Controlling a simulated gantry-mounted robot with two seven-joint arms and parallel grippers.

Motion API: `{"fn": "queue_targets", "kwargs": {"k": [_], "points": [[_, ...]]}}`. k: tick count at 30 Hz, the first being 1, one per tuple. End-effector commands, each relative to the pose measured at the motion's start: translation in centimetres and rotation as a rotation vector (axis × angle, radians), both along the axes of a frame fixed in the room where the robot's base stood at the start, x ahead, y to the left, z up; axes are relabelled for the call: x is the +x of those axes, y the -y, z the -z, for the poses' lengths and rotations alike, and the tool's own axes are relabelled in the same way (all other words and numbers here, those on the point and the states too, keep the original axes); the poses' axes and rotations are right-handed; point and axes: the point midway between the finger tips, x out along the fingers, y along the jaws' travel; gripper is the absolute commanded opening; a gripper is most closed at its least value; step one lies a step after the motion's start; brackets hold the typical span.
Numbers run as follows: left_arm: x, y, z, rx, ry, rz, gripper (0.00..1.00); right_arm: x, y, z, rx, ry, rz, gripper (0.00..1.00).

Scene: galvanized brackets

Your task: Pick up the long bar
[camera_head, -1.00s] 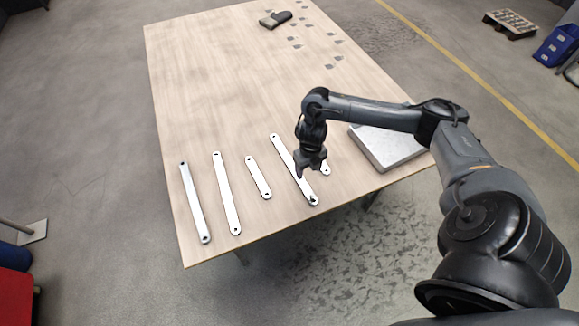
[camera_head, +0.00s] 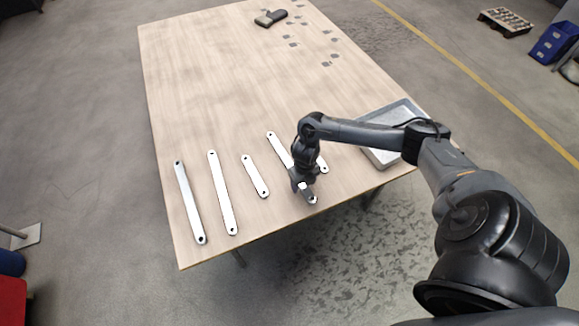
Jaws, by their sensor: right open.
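Several pale metal bars with a hole near each end lie on the wooden table. Two long bars are at the left, the outer one (camera_head: 189,202) and the one beside it (camera_head: 223,193). A short bar (camera_head: 255,176) lies right of them. Another long bar (camera_head: 279,149) lies slanted further right, partly hidden under my right gripper (camera_head: 303,185). A further bar (camera_head: 323,166) shows only in part behind the gripper. My right gripper is open, low over the near part of the slanted long bar. I cannot tell whether it touches it. My left gripper is not in view.
A grey tray-like block (camera_head: 388,150) sits at the table's right edge, partly behind my right arm. A dark object (camera_head: 270,18) and several small grey pieces (camera_head: 291,42) lie at the far end. The middle of the table (camera_head: 220,90) is clear.

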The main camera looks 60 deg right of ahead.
Motion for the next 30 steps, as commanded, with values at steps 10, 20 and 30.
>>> {"fn": "queue_targets", "kwargs": {"k": [10,20,30], "points": [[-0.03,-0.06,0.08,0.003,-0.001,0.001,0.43,0.01,0.05,0.33,-0.001,0.0,0.0,0.53],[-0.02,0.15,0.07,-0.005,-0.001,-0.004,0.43,0.01,0.04,0.32,-0.001,0.0,0.0,0.03],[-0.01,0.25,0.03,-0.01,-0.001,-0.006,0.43,0.1,0.07,0.2,-0.001,0.003,0.001,0.0]]}}
